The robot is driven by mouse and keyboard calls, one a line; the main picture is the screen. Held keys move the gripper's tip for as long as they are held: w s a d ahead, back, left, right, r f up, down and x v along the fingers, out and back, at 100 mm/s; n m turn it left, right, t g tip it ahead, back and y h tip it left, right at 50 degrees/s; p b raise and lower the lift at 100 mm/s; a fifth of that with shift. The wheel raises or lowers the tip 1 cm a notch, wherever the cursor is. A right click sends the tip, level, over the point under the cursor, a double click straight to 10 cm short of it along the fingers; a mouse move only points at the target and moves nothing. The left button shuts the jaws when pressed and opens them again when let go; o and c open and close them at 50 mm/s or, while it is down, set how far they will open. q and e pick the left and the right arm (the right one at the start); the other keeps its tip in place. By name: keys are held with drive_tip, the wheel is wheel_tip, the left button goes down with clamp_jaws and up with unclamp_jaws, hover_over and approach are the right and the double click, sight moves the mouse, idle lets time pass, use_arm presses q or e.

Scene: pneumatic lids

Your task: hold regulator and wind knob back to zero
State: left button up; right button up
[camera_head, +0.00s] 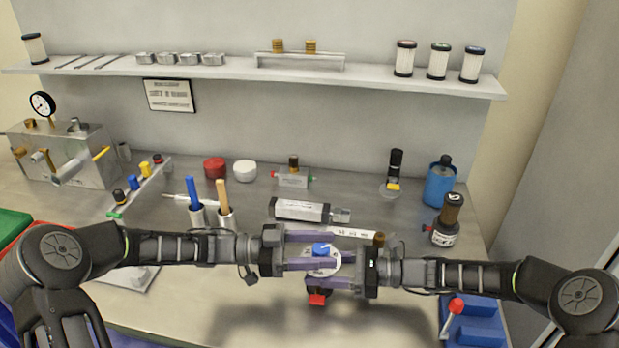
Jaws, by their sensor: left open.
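The regulator (327,269) is a small unit with a round white face, in the front middle of the bench, between my two grippers. Its blue knob (321,249) is on top, and a red part (317,299) shows at its lower front. My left gripper (318,251) is open, its purple-grey fingers reaching in from the left on either side of the knob. I cannot tell if they touch it. My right gripper (325,272) reaches in from the right with its fingers at the regulator's body. The fingers hide much of the body, so its grip is unclear.
Blue and orange-handled tools stand in cups (196,215) to the left. A gauge box (65,160) stands far left.

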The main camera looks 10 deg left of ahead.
use_arm(q)
drive_tip(key=shift+a+f+m+g, duration=0.15)
drive_tip(key=shift+m+g, duration=0.25)
drive_tip(key=shift+g, duration=0.4)
drive_tip(key=s+a, duration=0.1)
drive_tip(key=a, duration=1.1)
drive_tip(key=w+d+n+t+y, duration=0.2)
drive_tip(key=w+n+t+y, duration=0.1)
drive_tip(key=w+n, duration=0.3)
drive_tip(key=w+d+r+n+t+y, duration=0.1)
drive_tip(key=w+d+n+t+y, duration=0.1)
drive_tip(key=w+n, duration=0.4)
drive_tip(key=w+d+n+t+y, duration=0.2)
drive_tip(key=w+n+t+y, duration=0.3)
drive_tip(key=w, duration=0.6)
drive_tip(key=shift+d+r+n+y, duration=0.15)
drive_tip(key=shift+n+y, duration=0.1)
drive_tip(key=shift+n, duration=0.25)
drive_tip(key=shift+r+n+y, duration=0.15)
drive_tip(key=shift+n+y, duration=0.1)
drive_tip(key=shift+n, duration=0.25)
drive_tip(key=shift+w+a+r+n+y, duration=0.1)
drive_tip(key=shift+w+a+n+y, duration=0.1)
drive_tip(key=shift+n+y, duration=0.45)
drive_tip(key=shift+w+a+n+y, duration=0.15)
drive_tip(key=shift+n+y, duration=0.2)
drive_tip(key=shift+n, duration=0.5)
use_arm(e)
drive_tip(key=o, duration=1.5)
drive_tip(key=shift+c, duration=0.2)
